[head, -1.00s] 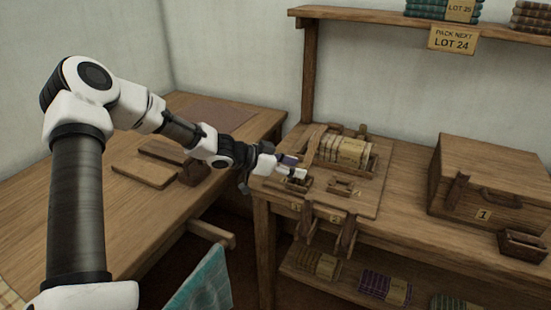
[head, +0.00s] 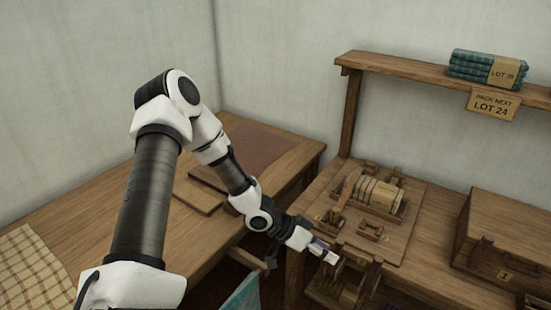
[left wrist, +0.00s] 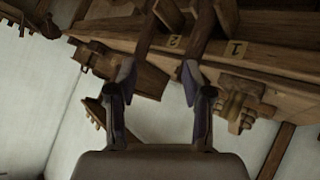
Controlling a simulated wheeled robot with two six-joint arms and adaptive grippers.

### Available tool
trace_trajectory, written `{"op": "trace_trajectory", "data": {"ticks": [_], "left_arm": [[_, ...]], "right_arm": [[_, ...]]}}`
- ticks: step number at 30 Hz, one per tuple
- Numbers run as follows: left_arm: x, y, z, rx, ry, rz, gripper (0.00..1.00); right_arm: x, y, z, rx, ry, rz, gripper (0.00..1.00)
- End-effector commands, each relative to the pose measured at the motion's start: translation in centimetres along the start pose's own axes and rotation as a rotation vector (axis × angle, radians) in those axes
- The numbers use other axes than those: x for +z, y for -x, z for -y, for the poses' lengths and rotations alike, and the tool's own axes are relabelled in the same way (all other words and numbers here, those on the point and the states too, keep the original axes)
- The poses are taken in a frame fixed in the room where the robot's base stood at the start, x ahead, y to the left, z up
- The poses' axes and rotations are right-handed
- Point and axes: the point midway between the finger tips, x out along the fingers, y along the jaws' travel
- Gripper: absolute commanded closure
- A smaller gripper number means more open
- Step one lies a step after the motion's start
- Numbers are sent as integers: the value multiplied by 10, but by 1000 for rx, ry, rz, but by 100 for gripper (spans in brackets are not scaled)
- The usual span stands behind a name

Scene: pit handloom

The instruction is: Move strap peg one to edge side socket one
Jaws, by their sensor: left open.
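My left gripper (head: 325,251) is open in the head view, at the front edge of the wooden board (head: 412,240). In the left wrist view its two fingers (left wrist: 155,80) are apart, with no object clearly gripped between them. Dark upright wooden bars stand at the edge, one (left wrist: 205,28) near the right finger. Number labels 1 (left wrist: 237,48) and 2 (left wrist: 175,41) show upside down on the edge. I cannot tell which bar is strap peg one, or pick out edge side socket one. A small wooden block (head: 371,231) sits on the board. My right gripper is not in view.
A wooden chest (head: 505,240) stands to the right. A side table (head: 200,250) with flat boards lies to the left. A shelf (head: 420,78) with folded cloth is above.

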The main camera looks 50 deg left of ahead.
Motion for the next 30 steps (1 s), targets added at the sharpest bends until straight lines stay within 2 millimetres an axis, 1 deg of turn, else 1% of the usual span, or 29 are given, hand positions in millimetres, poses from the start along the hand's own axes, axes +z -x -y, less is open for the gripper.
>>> {"op": "trace_trajectory", "data": {"ticks": [1,2,3,5,6,8,9,12,15,30], "left_arm": [[34,-21,-23,-6,78,101,50],[54,-31,-35,-26,130,154,50],[83,-42,-49,-65,193,228,50],[132,-50,-67,-149,271,347,50],[165,-49,-77,-217,306,424,50],[209,-41,-87,-321,332,528,50],[233,-32,-92,-386,335,587,50],[269,-12,-98,-505,323,684,50],[281,-3,-99,-554,316,715,50],[280,-3,-98,-557,320,712,50]], "right_arm": [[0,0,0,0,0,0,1],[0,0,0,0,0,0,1],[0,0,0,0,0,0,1],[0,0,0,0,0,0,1],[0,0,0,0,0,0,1],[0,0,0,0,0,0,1],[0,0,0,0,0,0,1],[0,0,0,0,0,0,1],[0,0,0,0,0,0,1],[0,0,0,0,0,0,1]]}}
